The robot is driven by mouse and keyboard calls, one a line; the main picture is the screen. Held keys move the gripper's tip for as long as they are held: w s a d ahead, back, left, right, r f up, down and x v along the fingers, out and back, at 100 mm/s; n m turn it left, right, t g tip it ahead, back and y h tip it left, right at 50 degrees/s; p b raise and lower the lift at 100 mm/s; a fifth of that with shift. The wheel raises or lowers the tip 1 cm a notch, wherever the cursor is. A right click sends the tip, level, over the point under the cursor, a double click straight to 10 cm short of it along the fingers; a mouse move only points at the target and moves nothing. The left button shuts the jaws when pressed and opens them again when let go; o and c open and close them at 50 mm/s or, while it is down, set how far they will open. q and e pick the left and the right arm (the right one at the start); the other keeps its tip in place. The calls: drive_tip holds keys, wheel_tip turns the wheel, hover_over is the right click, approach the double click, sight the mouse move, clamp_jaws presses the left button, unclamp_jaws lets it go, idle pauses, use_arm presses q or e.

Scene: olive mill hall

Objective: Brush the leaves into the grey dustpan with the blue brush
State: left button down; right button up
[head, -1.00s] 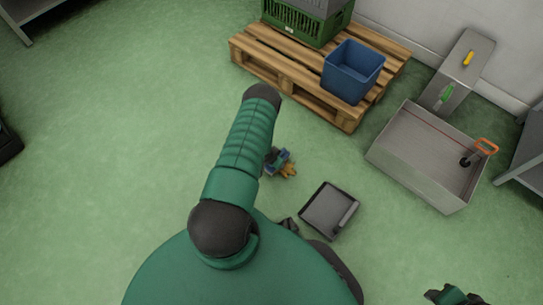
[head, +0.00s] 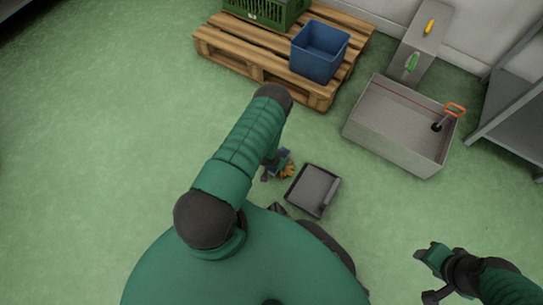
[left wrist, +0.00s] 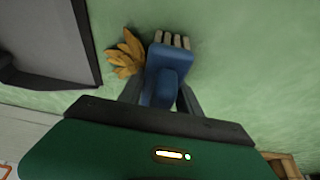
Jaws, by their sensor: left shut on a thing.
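My left gripper (left wrist: 160,98) is shut on the blue brush (left wrist: 168,75), whose pale bristles touch or nearly touch the green floor. The orange-yellow leaves (left wrist: 126,54) lie in a small pile right beside the brush. The grey dustpan (left wrist: 60,35) lies left of the leaves in the left wrist view, with a gap of floor between. In the head view the leaves (head: 288,171) lie just off the dustpan's (head: 311,191) upper left side, and my left arm partly hides the brush (head: 281,160).
A wooden pallet (head: 262,72) with a green crate (head: 262,12) and blue bin (head: 320,52) stands behind. A grey metal tub (head: 385,140) with an orange-handled tool (head: 454,110) stands at the right. The floor at left is clear.

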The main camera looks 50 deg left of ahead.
use_arm(q)
drive_tip(key=d, duration=0.3)
drive_tip(key=w+d, duration=0.1)
drive_tip(key=d, duration=0.2)
drive_tip(key=w+d, duration=0.1)
drive_tip(key=d, duration=0.2)
drive_tip(key=shift+w, duration=0.1)
drive_tip(key=r+p, duration=0.3)
drive_tip(key=r, duration=0.1)
drive_tip(key=shift+a, duration=0.25)
drive_tip(key=shift+a+r+p, duration=0.2)
drive_tip(key=shift+r+p, duration=0.65)
drive_tip(key=shift+p, duration=0.15)
